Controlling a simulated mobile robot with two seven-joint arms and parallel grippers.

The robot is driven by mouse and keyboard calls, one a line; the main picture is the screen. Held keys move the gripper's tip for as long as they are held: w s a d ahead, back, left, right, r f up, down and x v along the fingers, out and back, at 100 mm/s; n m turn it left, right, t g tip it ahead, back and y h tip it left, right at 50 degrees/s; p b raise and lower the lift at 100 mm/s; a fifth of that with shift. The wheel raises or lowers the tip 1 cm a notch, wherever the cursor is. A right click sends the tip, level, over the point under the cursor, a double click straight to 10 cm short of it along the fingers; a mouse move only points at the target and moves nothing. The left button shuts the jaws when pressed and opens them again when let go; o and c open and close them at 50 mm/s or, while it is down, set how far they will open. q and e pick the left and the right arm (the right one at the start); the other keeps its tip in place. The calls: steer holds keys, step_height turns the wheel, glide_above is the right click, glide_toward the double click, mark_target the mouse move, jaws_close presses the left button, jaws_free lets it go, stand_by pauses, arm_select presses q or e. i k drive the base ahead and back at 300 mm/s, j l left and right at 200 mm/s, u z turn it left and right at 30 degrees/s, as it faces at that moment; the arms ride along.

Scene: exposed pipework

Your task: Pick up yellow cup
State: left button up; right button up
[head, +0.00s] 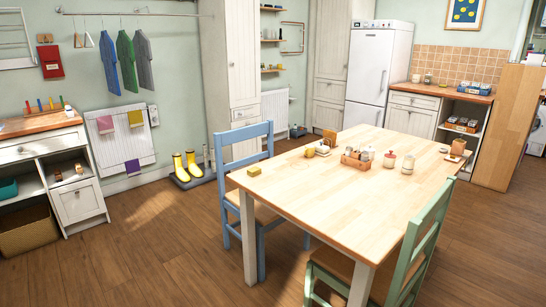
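A small yellow item (310,152), which looks like a cup, stands on the far left part of the wooden dining table (330,202), beside a few small objects. A second yellow item (254,171), low and block-like, lies at the table's left corner. It is too small to tell exactly what it is. Neither of my grippers shows in the head view.
A blue chair (243,133) stands at the table's left side and a green chair (425,240) at its near right. A wooden tray (350,161) with jars sits on the table. Yellow boots (185,166) stand by the wall. The floor at left is clear.

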mark_target(309, 152)
steer(key=i+j, duration=0.7)
steer(key=i, duration=0.2)
